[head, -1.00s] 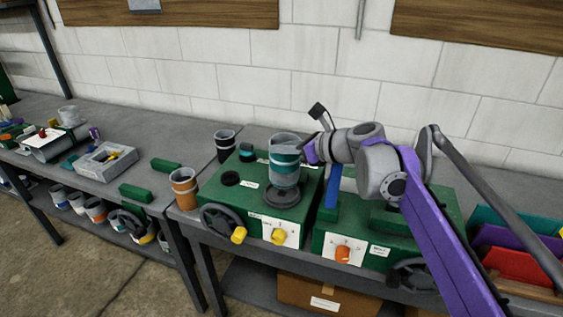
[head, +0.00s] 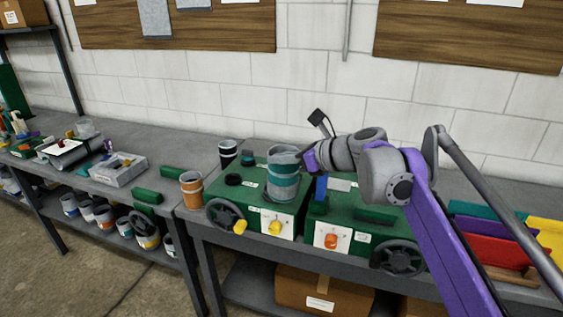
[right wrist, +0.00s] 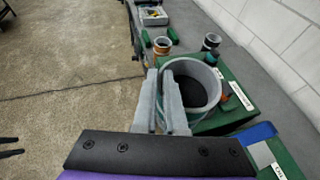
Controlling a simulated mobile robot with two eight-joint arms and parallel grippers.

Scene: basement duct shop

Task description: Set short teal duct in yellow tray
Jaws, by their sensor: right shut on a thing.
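The short teal duct (head: 283,172) is a grey round tube with a teal band, upright over the left green machine in the head view. In the right wrist view the duct (right wrist: 206,108) shows its open round top. My right gripper (head: 306,160) is shut on the duct's wall; its fingers (right wrist: 168,103) straddle the near rim. I cannot tell whether the duct's base touches the machine. A yellow tray-like piece (head: 549,236) stands at the far right of the bench, partly cut off by the frame edge. My left gripper is not in view.
Two green machines (head: 262,212) with knobs and handwheels fill the bench middle. An orange-banded duct (head: 191,189) and a dark-banded duct (head: 228,153) stand left of them. Red (head: 490,250), purple and teal pieces stand beside the yellow one, behind my right arm.

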